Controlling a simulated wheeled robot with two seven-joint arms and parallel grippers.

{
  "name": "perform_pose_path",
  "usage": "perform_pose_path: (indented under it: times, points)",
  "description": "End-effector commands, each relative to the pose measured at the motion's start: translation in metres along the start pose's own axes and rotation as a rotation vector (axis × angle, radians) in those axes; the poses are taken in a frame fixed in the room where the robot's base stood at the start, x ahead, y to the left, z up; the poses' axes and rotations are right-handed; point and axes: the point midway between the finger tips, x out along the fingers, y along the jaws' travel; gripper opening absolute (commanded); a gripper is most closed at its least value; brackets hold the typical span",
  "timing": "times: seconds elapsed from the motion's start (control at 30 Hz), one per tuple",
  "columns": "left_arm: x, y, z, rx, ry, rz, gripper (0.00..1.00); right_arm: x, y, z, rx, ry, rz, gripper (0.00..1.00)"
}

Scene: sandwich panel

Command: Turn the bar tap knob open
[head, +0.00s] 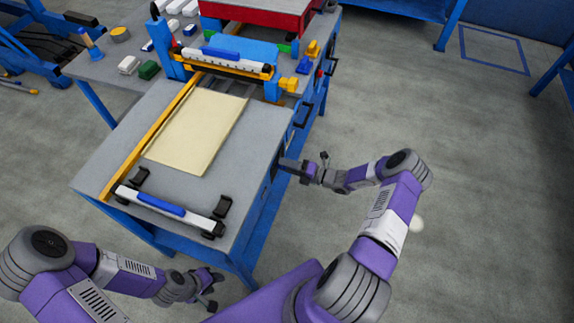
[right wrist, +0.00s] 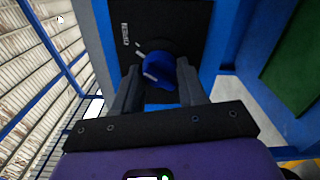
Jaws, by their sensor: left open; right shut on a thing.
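The blue knob (right wrist: 158,70) sits on a black panel (right wrist: 190,25) with a white label and a white mark beside the knob, in the right wrist view. My right gripper (right wrist: 159,88) has one finger on each side of the knob and is shut on it. In the head view my right gripper (head: 284,164) is at the right side of the grey-topped table (head: 95,165), and the knob is hidden there. My left gripper (head: 211,286) is open and empty, low in front of the table and away from it.
A white bar with a blue grip (head: 163,207) lies along the table's front edge between black holders. A cream sheet (head: 197,130) lies behind it. A blue-framed press (head: 225,60) stands farther back. The floor to the right (head: 470,180) is clear.

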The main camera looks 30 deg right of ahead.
Motion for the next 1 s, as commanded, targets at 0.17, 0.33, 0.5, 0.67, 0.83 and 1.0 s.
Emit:
perform_pose_path:
  times: [0.17,0.33,0.5,0.67,0.83,1.0]
  points:
    - [0.0002,-0.0001,0.0,0.0,0.0,0.0,0.43,0.0001,0.0,-0.0007,0.105,0.002,-0.001,0.11]
    - [0.0003,-0.0001,0.0,0.0,0.0,0.0,0.43,-0.0001,-0.0001,-0.0009,0.17,0.002,-0.001,0.11]
    - [0.0004,-0.0001,0.0,0.0,0.0,0.0,0.43,0.0001,0.0001,-0.001,0.203,0.002,-0.001,0.11]
    - [0.0004,-0.0001,0.0,0.0,0.0,0.0,0.43,0.0002,0.0002,-0.0011,0.214,0.002,0.0,0.11]
    - [0.0004,-0.0001,0.0,0.0,0.0,0.0,0.43,0.0002,0.0002,-0.0011,0.215,0.002,0.0,0.11]
    - [0.0004,-0.0002,0.0,0.0,0.0,0.0,0.43,0.0003,0.0002,-0.0011,0.215,0.002,0.0,0.47]
